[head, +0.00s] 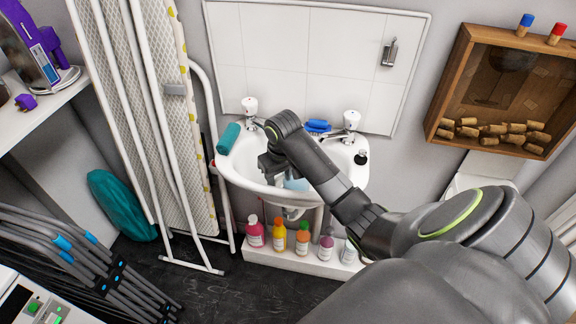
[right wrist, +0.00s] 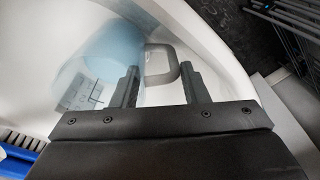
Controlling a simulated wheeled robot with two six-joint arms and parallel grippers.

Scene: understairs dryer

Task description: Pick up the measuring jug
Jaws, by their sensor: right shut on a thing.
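The measuring jug (right wrist: 95,50) is pale blue and see-through, with printed marks on its side. It is in the white sink (right wrist: 30,70), and its grey handle (right wrist: 172,55) reaches between the fingers of my right gripper (right wrist: 159,76). That gripper is shut on the jug by the handle. In the head view my right gripper (head: 272,166) is over the left part of the basin, and a bit of the jug (head: 297,184) shows beside my arm, which hides the rest. My left gripper is not in view.
Several coloured bottles (head: 278,234) stand on a ledge below. An ironing board (head: 160,110) leans at left; a wooden cork box (head: 458,95) hangs right.

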